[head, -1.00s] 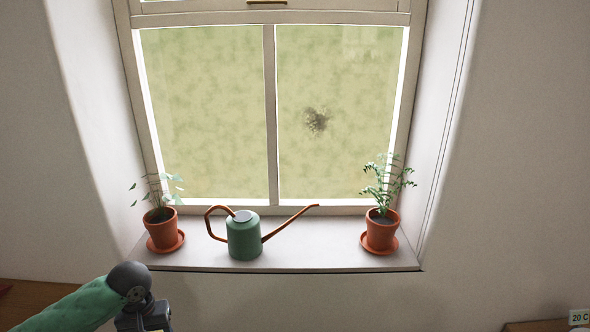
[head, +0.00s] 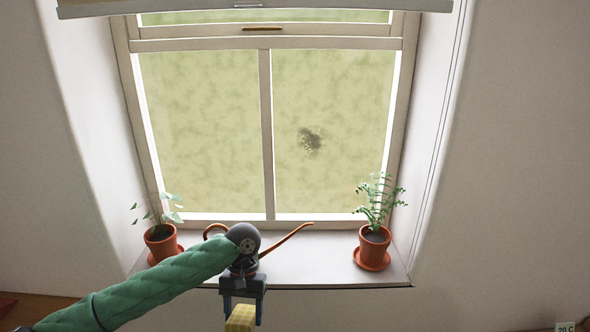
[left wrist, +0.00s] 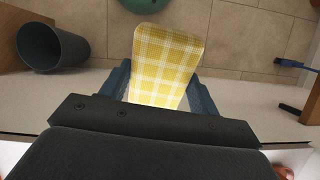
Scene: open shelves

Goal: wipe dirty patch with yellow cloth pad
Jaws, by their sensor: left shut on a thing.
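The dirty patch (head: 310,140) is a dark grey smudge on the right window pane, right of the middle bar. My left gripper (head: 241,310) is in front of and below the window sill, pointing down. It is shut on the yellow cloth pad (head: 240,320), which is checked with white and is cut off by the bottom edge. The left wrist view shows the pad (left wrist: 163,62) between the blue fingers of the left gripper (left wrist: 163,90). The pad is well below the patch and apart from the glass. My right gripper is not in view.
A watering can with an orange spout (head: 288,240) stands on the sill (head: 320,272), mostly hidden behind my left wrist. Potted plants stand at the left (head: 160,243) and right (head: 373,247) ends. The left wrist view shows a dark bin (left wrist: 52,46) on the tiled floor.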

